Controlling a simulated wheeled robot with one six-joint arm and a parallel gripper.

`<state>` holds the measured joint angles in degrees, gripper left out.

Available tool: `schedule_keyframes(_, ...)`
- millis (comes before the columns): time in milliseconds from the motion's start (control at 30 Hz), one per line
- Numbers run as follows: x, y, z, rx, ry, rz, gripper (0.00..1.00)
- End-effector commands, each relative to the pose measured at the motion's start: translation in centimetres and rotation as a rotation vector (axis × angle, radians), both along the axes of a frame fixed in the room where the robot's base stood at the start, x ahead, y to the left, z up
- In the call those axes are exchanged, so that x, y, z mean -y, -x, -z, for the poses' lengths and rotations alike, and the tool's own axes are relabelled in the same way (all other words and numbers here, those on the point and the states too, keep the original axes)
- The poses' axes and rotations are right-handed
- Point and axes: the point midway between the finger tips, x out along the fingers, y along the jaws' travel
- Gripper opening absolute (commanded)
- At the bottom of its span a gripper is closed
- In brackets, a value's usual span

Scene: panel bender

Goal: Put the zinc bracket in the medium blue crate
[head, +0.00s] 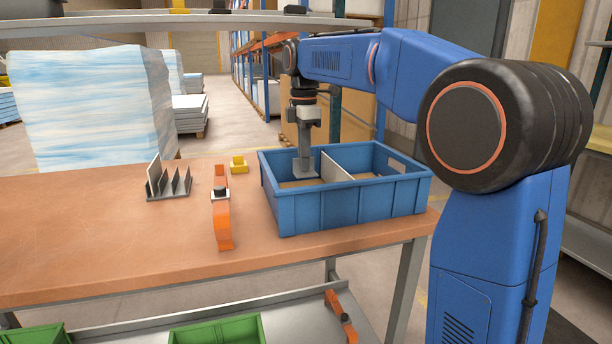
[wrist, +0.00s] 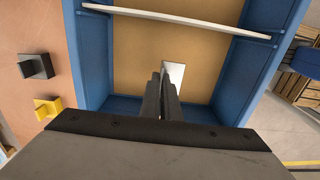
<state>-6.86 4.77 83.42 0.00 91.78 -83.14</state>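The blue crate (head: 350,207) stands on the right end of the workbench, split by a pale divider (head: 337,168). My gripper (head: 304,160) points down into its left compartment. The fingers (wrist: 163,98) are close together, with a thin part of the zinc bracket between them. The bracket's flat light-grey flange (head: 305,174) shows at the fingertips, and also in the wrist view (wrist: 175,74), over the compartment's tan floor. Whether the bracket touches the floor cannot be told. The fingers hide the rest of it.
Green bins (head: 218,331) sit on the shelf below. The bench's left part is clear.

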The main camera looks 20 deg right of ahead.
Motion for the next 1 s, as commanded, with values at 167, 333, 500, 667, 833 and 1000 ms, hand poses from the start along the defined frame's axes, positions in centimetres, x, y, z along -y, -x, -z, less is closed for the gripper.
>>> schedule_keyframes(167, 0.0, 0.1, 1.4, -0.002, 0.0, 0.0, 0.0)
schedule_keyframes(333, 0.0, 0.1, 3.7, -0.002, 0.0, 0.0, 0.0)
schedule_keyframes(500, 0.0, 0.0, 4.2, 0.0, 0.0, 0.0, 0.0)
schedule_keyframes(667, 0.0, 0.0, 4.3, 0.0, 0.0, 0.0, 0.0)
schedule_keyframes(833, 0.0, 0.0, 4.7, -0.001, 0.0, 0.0, 0.0)
schedule_keyframes(1000, 0.0, 0.0, 5.1, -0.001, 0.0, 0.0, 0.0)
